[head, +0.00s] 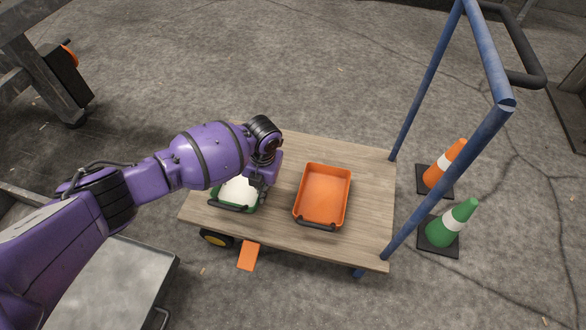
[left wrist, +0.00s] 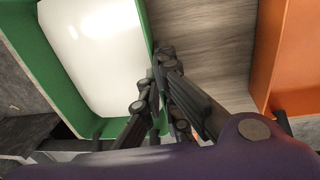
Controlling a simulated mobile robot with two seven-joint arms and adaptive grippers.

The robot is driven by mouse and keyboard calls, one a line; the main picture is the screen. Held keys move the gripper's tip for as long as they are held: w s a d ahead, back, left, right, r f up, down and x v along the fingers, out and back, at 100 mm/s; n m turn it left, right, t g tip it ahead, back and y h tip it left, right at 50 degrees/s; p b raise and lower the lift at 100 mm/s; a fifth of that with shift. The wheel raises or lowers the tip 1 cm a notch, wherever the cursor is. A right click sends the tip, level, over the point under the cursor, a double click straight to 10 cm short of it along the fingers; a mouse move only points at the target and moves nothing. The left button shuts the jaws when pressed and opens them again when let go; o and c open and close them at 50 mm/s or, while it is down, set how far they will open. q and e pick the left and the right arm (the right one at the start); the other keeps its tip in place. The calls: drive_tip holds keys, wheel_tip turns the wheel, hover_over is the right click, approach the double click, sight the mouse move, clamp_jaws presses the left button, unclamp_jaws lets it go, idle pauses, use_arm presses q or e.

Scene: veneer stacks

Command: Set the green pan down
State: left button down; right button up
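The green pan (head: 251,209) is at the left part of the cart's wooden deck (head: 370,205); my left arm hides part of it. A smooth white surface (left wrist: 95,50) fills its inside. In the left wrist view its green wall (left wrist: 60,75) runs up to my fingers. My left gripper (left wrist: 157,75) has its fingers on either side of the pan's right wall and looks shut on it. In the head view the left gripper (head: 260,183) is at the pan's right side. I cannot tell whether the pan's bottom touches the deck. My right gripper is not in view.
An orange pan (head: 323,195) lies on the deck to the right, with bare wood between the two pans. The cart's blue handle frame (head: 440,185) rises at the right. An orange cone (head: 446,163) and a green cone (head: 450,225) stand beyond. A metal table (head: 120,275) is at the lower left.

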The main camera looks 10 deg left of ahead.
use_arm(q)
drive_tip(key=c, duration=2.5)
unclamp_jaws()
drive_tip(key=shift+s+f, duration=0.1)
drive_tip(key=shift+f, duration=0.15)
drive_tip(key=o, duration=0.5)
drive_tip(key=r+p, duration=0.1)
drive_tip(key=r, duration=0.3)
drive_tip(key=r+p, duration=0.2)
drive_tip(key=r, duration=0.2)
drive_tip(key=d+r+p, duration=0.1)
drive_tip(key=r+p, duration=0.1)
drive_tip(key=r, duration=0.2)
drive_tip(key=shift+r, duration=0.25)
